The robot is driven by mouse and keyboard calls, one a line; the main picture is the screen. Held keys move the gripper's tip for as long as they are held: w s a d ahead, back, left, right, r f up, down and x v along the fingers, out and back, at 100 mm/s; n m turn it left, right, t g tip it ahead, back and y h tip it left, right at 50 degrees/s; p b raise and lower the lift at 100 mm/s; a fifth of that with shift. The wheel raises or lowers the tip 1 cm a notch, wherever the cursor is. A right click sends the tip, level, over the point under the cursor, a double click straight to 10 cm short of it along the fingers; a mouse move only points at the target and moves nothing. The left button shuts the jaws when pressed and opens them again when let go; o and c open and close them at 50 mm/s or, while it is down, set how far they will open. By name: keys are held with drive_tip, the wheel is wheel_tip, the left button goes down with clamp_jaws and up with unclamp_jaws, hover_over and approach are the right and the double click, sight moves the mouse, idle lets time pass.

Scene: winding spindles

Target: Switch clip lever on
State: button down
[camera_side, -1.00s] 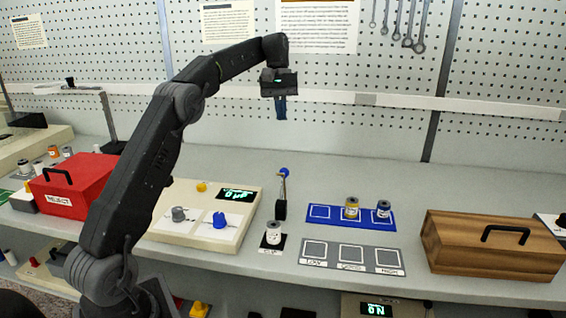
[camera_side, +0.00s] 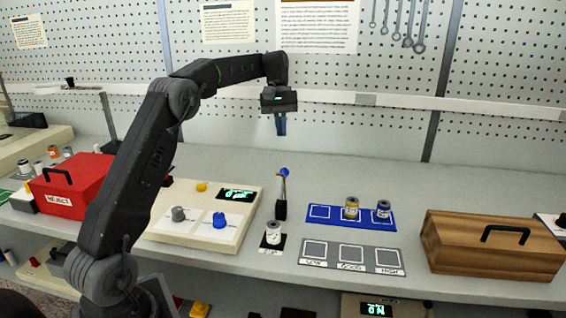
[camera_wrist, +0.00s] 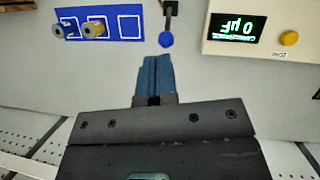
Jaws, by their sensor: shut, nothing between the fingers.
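The clip lever (camera_side: 283,187) is a thin metal stalk with a blue ball on its end, rising from a small black block. It leans slightly and stands behind a white spool (camera_side: 273,233) on a black pad labelled CLIP. In the wrist view the lever's blue knob (camera_wrist: 166,40) is just beyond my fingertips, apart from them in the picture. My gripper (camera_side: 281,133) is shut and empty, pointing down above the lever with a clear gap. Its blue fingers also show together in the wrist view (camera_wrist: 156,62).
Left of the lever is a cream panel (camera_side: 165,232) with a grey knob, a blue knob, a yellow button and a display. To the right are a blue tray (camera_side: 330,222) with two spools, a grey labelled mat (camera_side: 331,264) and a wooden box (camera_side: 460,262). A red box (camera_side: 45,207) stands left.

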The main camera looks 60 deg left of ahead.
sight(284, 177)
drive_tip(key=x, duration=0.6)
drive_tip(key=shift+s+d, duration=0.1)
drive_tip(key=shift+s+d+f, duration=0.4)
drive_tip(key=shift+s+d, duration=0.05)
drive_tip(key=shift+d, duration=0.25)
drive_tip(key=shift+s+d+f, duration=0.45)
drive_tip(key=shift+s+d, duration=0.05)
drive_tip(key=shift+d, duration=0.25)
drive_tip(key=shift+s+d+t+y, duration=0.3)
